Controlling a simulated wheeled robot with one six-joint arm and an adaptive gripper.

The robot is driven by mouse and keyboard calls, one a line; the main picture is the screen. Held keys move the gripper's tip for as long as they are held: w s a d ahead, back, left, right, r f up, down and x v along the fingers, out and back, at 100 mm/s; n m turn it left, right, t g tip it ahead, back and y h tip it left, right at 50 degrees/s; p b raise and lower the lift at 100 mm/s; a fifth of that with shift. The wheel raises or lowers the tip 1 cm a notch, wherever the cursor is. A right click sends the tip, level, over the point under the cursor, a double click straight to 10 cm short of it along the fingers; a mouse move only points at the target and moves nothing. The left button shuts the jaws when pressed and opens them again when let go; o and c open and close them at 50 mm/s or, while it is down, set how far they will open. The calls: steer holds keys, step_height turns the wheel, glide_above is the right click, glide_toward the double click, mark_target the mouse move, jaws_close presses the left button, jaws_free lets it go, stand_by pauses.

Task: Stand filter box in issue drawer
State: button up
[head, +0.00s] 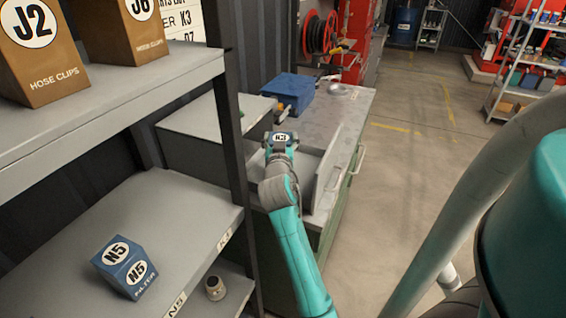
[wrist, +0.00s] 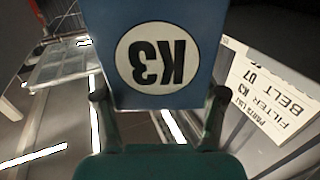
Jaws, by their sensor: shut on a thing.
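The blue filter box marked K3 (wrist: 165,85) fills the top middle of the wrist view, its label upside down there. My gripper (wrist: 158,105) is shut on it, one finger at each side. In the head view the K3 label shows on top of the box (head: 281,138) at the end of my arm. The open issue drawer (head: 327,176) is at the bench, with a grey tray and a front panel with a handle. The box is over the drawer's left part; the arm hides some of the drawer, and I cannot tell if the box touches it.
A blue filter box marked N5 (head: 124,268) and a small round part (head: 215,288) are on the left shelves. A blue case (head: 289,94) stands on the bench (head: 345,105). A parts list card (wrist: 265,100) shows.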

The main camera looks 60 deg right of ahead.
steer(key=shift+f, duration=3.3)
steer(key=o, duration=1.4)
steer(key=shift+f, duration=0.15)
steer(key=shift+o, duration=0.2)
steer(key=shift+a, duration=0.1)
steer(key=v, duration=1.2)
